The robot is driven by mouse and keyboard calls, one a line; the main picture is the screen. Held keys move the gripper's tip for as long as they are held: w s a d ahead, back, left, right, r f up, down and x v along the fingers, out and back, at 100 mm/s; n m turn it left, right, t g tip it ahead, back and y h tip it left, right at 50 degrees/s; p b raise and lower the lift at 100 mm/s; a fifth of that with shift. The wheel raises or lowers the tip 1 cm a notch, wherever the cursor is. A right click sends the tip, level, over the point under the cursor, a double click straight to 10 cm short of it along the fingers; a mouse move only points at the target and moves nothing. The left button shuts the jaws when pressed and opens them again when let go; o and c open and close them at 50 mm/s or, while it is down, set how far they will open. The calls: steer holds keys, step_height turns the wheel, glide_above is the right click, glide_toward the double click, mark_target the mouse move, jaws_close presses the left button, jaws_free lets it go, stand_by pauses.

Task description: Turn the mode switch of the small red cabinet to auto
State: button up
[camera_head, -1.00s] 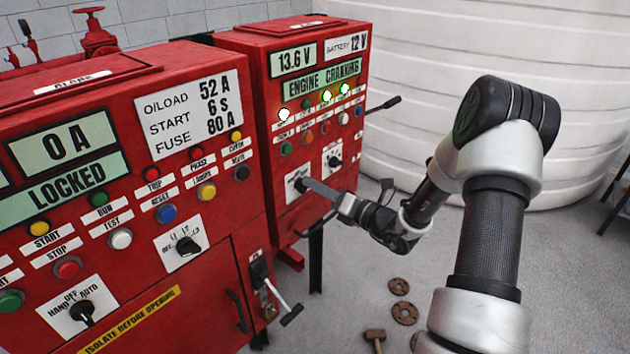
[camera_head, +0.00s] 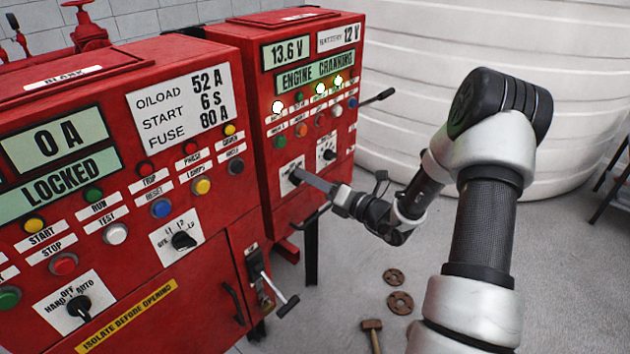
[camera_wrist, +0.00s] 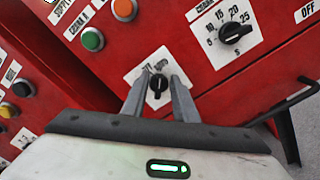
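The small red cabinet (camera_head: 262,100) stands behind the larger one and shows "ENGINE CRANKING". Its lower-left mode switch is a black knob (camera_head: 294,177) on a white plate, partly covered by my gripper in the head view. In the wrist view the knob (camera_wrist: 158,83) sits between the fingertips, its pointer close to upright in the picture; the plate's lettering is partly hidden. My gripper (camera_head: 304,177) reaches the switch from the right. In the wrist view my gripper (camera_wrist: 161,76) is open, a finger on each side of the knob with narrow gaps visible.
A timer knob (camera_wrist: 235,32) sits beside the switch. A lever (camera_head: 378,96) sticks out from the small cabinet's right side. The larger red cabinet (camera_head: 190,275) stands at left. Rusty discs (camera_head: 399,302) and a hammer (camera_head: 372,330) lie on the floor. A white tank (camera_head: 420,60) stands behind.

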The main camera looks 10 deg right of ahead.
steer(key=v, duration=1.7)
steer(key=shift+s, duration=0.15)
steer(key=shift+d+r, duration=0.1)
